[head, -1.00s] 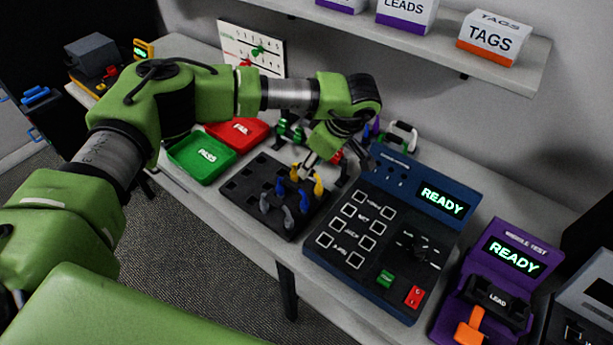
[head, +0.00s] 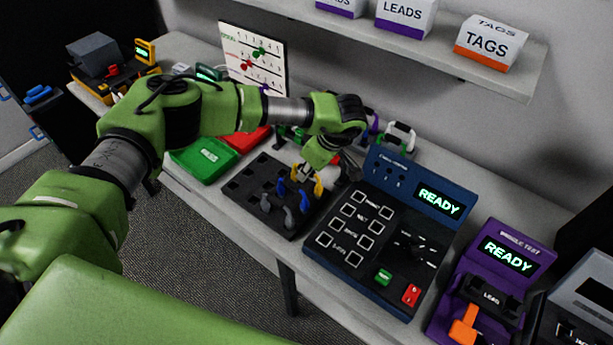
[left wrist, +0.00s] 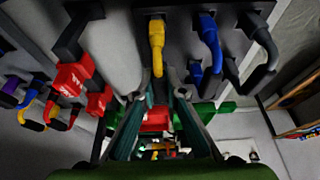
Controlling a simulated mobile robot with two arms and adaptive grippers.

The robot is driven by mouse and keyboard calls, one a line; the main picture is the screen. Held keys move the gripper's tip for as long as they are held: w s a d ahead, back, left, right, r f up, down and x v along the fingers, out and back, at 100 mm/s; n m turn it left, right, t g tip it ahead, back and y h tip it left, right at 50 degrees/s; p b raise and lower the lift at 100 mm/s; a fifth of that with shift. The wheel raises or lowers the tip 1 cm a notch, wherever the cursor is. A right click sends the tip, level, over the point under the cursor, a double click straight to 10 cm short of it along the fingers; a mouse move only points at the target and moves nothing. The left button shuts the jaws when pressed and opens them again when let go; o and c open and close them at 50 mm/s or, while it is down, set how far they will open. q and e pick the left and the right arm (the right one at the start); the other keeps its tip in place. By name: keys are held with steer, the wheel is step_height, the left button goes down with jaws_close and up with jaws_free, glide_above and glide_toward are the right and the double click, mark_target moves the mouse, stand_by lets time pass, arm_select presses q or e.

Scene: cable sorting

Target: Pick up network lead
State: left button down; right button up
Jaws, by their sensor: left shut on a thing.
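The black holder (head: 240,192) on the bench carries several short leads. A yellow lead (head: 319,186) stands at its far right edge, with blue leads (head: 304,187) and grey leads (head: 290,217) in front of it. My left gripper (head: 308,170) is low over the holder, shut on the yellow lead. In the left wrist view the yellow lead (left wrist: 157,42) lies just beyond my fingertips (left wrist: 160,88), with a blue lead (left wrist: 209,40) and a grey lead (left wrist: 264,55) to its right. The fingers partly hide the grip. My right gripper is not in view.
A blue tester (head: 345,285) reading READY stands close on the right, then a purple tester (head: 480,290). A green tray (head: 190,165) and a red tray (head: 250,138) lie behind and left. A shelf (head: 470,60) overhangs the back.

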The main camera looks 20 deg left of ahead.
arm_select(q)
steer(key=shift+r+b, duration=0.3)
steer(key=shift+r, duration=0.25)
step_height(320, 180, up, 9)
steer(key=b, duration=0.2)
steer(key=shift+r+b, duration=0.2)
steer(key=shift+b, duration=0.15)
step_height(320, 180, up, 3)
steer(key=shift+f+p, duration=0.2)
steer(key=shift+p, duration=0.25)
